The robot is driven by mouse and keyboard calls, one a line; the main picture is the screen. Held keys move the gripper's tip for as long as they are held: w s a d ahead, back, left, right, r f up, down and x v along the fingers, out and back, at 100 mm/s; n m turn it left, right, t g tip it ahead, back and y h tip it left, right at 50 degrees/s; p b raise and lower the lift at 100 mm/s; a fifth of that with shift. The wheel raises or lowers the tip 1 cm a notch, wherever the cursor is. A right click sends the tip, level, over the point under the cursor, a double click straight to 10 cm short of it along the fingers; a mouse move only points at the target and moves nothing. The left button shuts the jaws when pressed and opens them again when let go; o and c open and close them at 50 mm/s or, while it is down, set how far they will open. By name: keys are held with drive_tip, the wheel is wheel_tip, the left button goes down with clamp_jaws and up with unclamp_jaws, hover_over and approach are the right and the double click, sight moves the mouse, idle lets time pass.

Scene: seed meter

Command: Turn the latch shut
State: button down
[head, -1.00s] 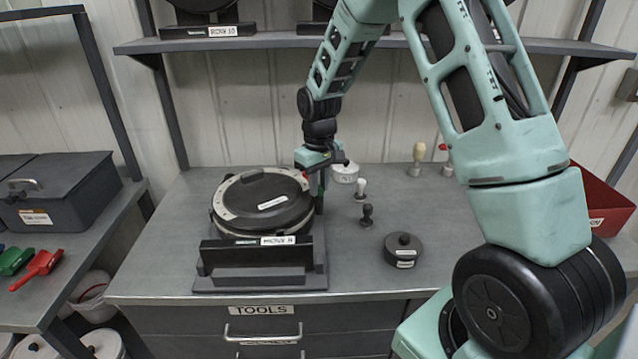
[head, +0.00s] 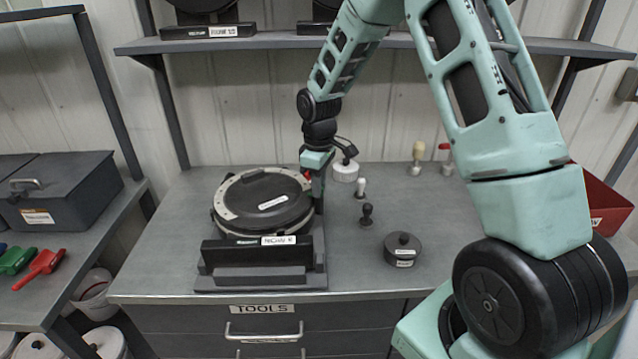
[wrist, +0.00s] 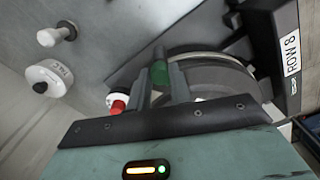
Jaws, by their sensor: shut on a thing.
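The seed meter (head: 262,200) is a round black-lidded housing with a pale rim, on a dark stand on the bench. My gripper (head: 318,190) is at its right edge in the head view, pointing down. The rest of the latch is hidden by the fingers and wrist. A red-tipped white part (wrist: 117,104) shows just left of the fingers.
A white round container (head: 345,172), a white-topped peg (head: 360,187), a black-topped peg (head: 366,215) and a black lidded pot (head: 403,249) stand right of the meter. A red bin (head: 600,205) is at the far right.

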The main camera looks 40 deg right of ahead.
drive_tip(key=shift+w, duration=0.1)
drive_tip(key=c, duration=1.3)
unclamp_jaws()
drive_tip(key=shift+o, duration=0.2)
drive_tip(key=shift+r, duration=0.1)
wheel_tip(320, 180, up, 17)
drive_tip(key=b, duration=0.3)
drive_tip(key=shift+r, duration=0.15)
